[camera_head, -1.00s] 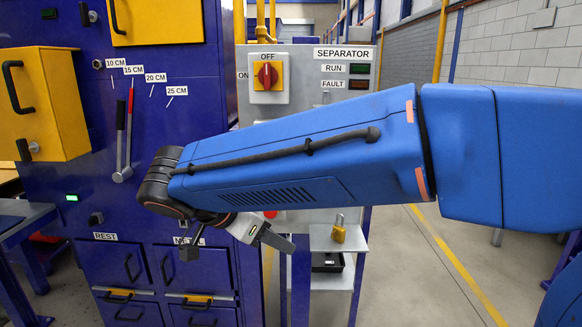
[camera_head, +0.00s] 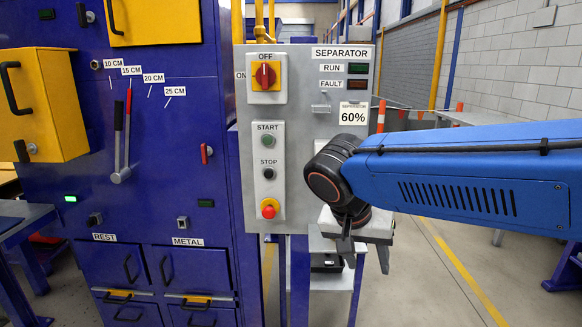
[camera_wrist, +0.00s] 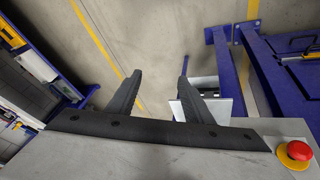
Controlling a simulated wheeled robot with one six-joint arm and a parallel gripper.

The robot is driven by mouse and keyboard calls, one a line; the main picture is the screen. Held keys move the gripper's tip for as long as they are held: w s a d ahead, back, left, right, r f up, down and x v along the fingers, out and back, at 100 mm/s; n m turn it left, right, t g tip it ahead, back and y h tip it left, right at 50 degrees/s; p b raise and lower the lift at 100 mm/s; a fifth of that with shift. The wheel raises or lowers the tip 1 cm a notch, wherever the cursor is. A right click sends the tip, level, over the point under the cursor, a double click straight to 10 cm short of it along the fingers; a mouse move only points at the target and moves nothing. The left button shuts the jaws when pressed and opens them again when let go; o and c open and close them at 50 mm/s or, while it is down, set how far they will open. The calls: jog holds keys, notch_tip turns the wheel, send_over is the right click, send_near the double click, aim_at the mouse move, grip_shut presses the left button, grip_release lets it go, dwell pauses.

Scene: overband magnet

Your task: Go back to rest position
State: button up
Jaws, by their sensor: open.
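My gripper (camera_head: 365,258) hangs below the black wrist joint at the end of my blue arm, at the right of the separator panel in the head view. It points down, with its two dark fingers apart and nothing visible between them. In the wrist view the fingers of my gripper (camera_wrist: 160,78) stand apart over the floor, with empty space between them. My arm reaches in from the right edge and covers the panel's lower right part.
The grey separator panel (camera_head: 300,75) carries a red switch (camera_head: 264,76) at OFF and a red stop button (camera_head: 269,208). A blue cabinet (camera_head: 60,140) with a lever (camera_head: 122,140) stands at left. A low shelf (camera_head: 325,282) is below the panel.

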jog(key=s+d+f+n+t+y, duration=0.1)
jog(key=s+d+f+n+y, duration=0.1)
jog(key=s+d+f, duration=0.2)
jog(key=s+d+f+n+y, duration=0.2)
jog(key=s+d+f+n, duration=0.1)
jog(key=s+d, duration=0.5)
jog(key=shift+s+d+f+t, duration=0.25)
jog(key=shift+d+f+t, duration=0.15)
jog(key=shift+d+f, duration=0.3)
jog(key=shift+a, duration=0.1)
jog(key=shift+c, duration=0.2)
